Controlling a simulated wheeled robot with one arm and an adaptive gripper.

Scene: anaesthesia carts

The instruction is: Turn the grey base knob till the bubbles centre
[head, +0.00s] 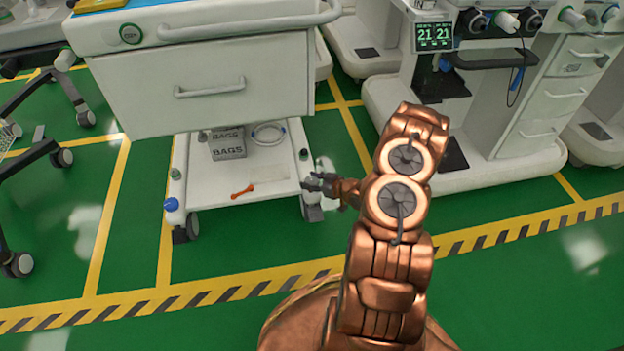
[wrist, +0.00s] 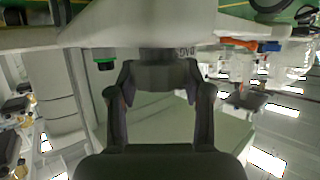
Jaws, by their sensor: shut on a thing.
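A white cart (head: 215,105) stands at the left, with a low base shelf (head: 210,190). My gripper (head: 318,184) is at the shelf's front right corner. In the wrist view my gripper (wrist: 163,80) is shut on a dark grey knob (wrist: 160,72), one finger on each side; in the head view the gripper hides this knob. A blue knob (head: 171,204) is at the front left corner and also shows in the wrist view (wrist: 269,47). I cannot make out any bubbles.
An orange tool (head: 242,191), a box marked BAGS (head: 228,143) and a coiled clear tube (head: 268,133) lie on the shelf. The cart's drawer (head: 215,88) overhangs it. A machine with a screen (head: 434,36) stands right. Green floor in front is clear.

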